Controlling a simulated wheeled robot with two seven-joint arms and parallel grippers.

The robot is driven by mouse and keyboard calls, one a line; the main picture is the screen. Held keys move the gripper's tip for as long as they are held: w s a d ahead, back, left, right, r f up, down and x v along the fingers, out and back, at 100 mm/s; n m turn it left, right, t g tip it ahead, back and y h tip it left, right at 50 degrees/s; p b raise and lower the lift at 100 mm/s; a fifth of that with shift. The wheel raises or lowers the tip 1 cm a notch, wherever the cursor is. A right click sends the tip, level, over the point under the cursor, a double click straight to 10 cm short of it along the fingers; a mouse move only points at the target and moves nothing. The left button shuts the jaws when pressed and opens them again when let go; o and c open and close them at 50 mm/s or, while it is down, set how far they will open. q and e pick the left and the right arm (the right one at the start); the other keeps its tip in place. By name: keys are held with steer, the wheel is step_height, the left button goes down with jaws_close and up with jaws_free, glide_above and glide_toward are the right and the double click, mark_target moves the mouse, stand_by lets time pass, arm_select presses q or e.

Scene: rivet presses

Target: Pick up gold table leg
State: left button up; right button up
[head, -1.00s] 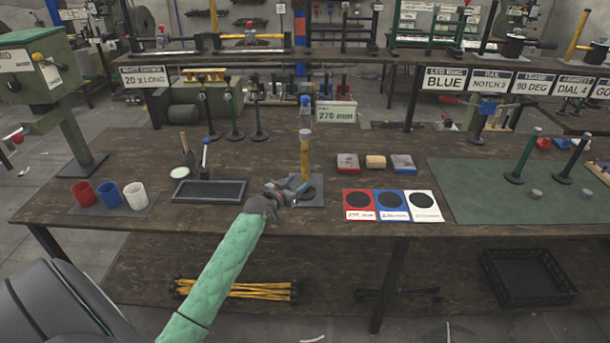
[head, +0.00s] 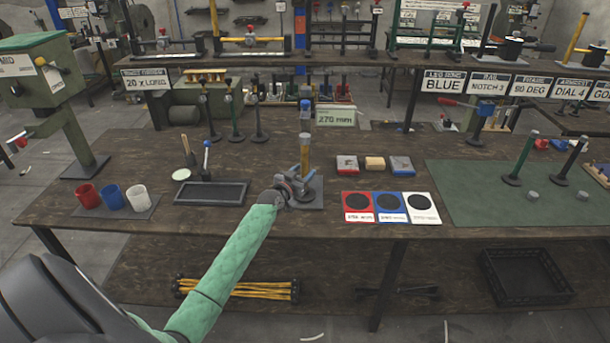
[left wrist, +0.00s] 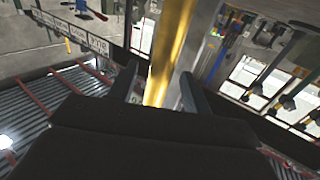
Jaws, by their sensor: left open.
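The gold table leg (head: 304,156) stands upright on a small dark grey plate near the middle of the bench. It has a yellow-gold shaft with grey sections above and below. My left gripper (head: 303,181) is at the lower part of the leg, reaching in from the left. In the left wrist view the gold shaft (left wrist: 166,62) runs up between the two dark fingers of the left gripper (left wrist: 160,90), which are apart. Whether either finger touches the leg is unclear. My right gripper is not in view.
A black tray (head: 242,193) lies left of the leg, with red, blue and white cups (head: 112,198) farther left. A 270 mm display (head: 336,116) stands behind.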

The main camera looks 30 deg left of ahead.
arm_select(q)
steer(key=shift+w, duration=0.7)
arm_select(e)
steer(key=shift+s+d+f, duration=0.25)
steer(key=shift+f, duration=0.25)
arm_select(q)
jaws_close()
steer(key=shift+r, duration=0.15)
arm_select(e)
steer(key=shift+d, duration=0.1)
